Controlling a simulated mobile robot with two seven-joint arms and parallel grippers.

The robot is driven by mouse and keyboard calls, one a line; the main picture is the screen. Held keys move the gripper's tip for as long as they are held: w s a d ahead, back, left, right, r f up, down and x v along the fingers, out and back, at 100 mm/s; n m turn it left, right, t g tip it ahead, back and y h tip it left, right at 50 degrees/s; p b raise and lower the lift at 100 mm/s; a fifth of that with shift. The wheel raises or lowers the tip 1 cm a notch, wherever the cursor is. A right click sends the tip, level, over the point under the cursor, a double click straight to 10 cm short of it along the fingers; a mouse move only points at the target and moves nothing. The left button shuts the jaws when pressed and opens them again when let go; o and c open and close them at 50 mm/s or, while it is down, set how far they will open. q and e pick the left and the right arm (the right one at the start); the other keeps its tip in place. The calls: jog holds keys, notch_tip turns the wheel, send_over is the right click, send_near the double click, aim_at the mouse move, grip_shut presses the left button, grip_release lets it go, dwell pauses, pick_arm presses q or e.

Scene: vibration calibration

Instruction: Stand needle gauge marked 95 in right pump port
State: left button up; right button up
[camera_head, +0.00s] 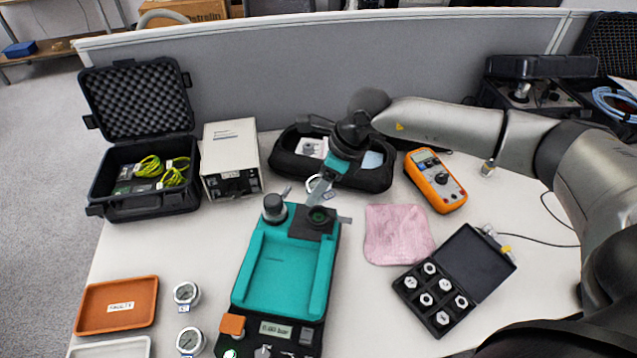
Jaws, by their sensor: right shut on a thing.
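The teal pump (284,275) stands in the middle of the table, its display at the near end. Its right port (318,216) is at the far right corner, in a dark block. A dark cylindrical fitting (274,207) stands at the far left corner. My right gripper (319,190) is shut on a gauge (312,184) just above the right port. Fingers hide much of this gauge, and its label is too small to read. I cannot tell whether its stem touches the port. Two round gauges (186,293) (190,341) lie left of the pump. My left gripper is out of view.
An orange tray (118,304) and a white tray (110,348) lie at the near left. A black case (140,180), a grey box (230,158) and a black pouch (375,178) stand behind. A pink cloth (398,235), an orange multimeter (436,181) and an adapter case (440,297) lie right.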

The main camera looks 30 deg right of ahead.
jog(key=shift+f+b, duration=2.05)
jog(key=shift+f, duration=0.75)
jog(key=shift+f, duration=0.25)
jog(key=o, duration=1.6)
jog(key=p+v, duration=0.1)
jog(key=v, duration=1.4)
jog(key=shift+s+r+p, duration=0.1)
jog(key=shift+p, duration=0.2)
